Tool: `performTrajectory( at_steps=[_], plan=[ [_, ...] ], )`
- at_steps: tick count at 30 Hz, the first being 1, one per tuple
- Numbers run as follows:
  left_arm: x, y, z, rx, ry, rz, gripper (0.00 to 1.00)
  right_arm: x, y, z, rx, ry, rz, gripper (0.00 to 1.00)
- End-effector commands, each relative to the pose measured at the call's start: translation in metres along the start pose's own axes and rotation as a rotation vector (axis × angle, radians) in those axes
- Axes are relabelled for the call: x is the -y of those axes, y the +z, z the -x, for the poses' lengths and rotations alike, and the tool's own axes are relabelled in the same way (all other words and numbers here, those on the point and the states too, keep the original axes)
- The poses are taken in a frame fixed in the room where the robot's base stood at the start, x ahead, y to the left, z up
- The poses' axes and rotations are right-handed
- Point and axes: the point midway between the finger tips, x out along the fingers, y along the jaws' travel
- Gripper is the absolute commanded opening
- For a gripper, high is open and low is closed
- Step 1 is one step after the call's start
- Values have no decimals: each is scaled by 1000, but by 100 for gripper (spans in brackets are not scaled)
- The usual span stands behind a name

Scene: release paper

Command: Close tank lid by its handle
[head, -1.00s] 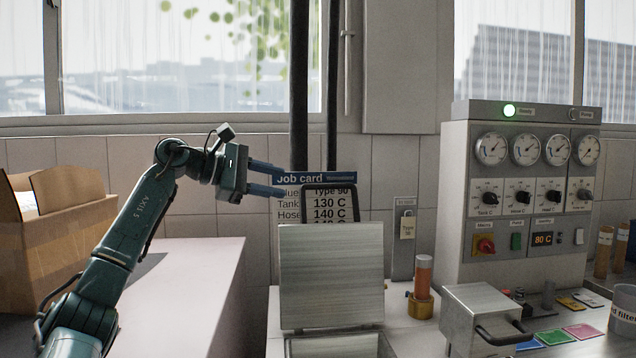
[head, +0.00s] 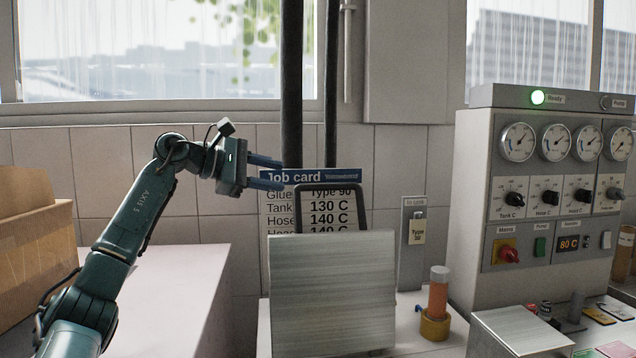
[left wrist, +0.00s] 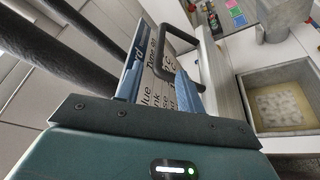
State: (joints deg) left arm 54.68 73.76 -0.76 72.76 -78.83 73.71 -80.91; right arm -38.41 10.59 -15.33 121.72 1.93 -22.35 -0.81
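The tank lid (head: 332,290) is a brushed metal plate standing open and upright. Its dark loop handle (head: 298,208) sticks up from the top edge. My left gripper (head: 283,175) is level with the top of the handle and just left of it, its two blue fingers apart and empty, pointing right. In the left wrist view the handle (left wrist: 167,70) is close ahead, by one blue finger (left wrist: 187,92); I cannot tell whether they touch. The open tank (left wrist: 265,85) shows beyond the lid, pale stuff on its floor. My right gripper is not in view.
A job card (head: 345,175) hangs on the wall behind the handle. Dark pipes (head: 292,90) run vertically there. A cardboard box (head: 35,240) stands left.

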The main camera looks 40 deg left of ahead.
Motion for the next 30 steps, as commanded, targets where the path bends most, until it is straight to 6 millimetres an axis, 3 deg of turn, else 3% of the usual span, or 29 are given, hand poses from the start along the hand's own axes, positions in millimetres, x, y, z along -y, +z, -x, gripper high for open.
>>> performTrajectory(
  at_steps=[9, 15, 21, 30],
  plan=[
    [-2, 4, -67, 4, -3, 2, 38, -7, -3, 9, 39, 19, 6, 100],
    [-2, 2, -99, 3, -1, 1, 38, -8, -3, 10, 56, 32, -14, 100],
    [0, 1, -112, 0, -1, 0, 38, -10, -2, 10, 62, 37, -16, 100],
    [0, 0, -113, -1, 0, -1, 36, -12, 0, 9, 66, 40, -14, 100]
  ],
)
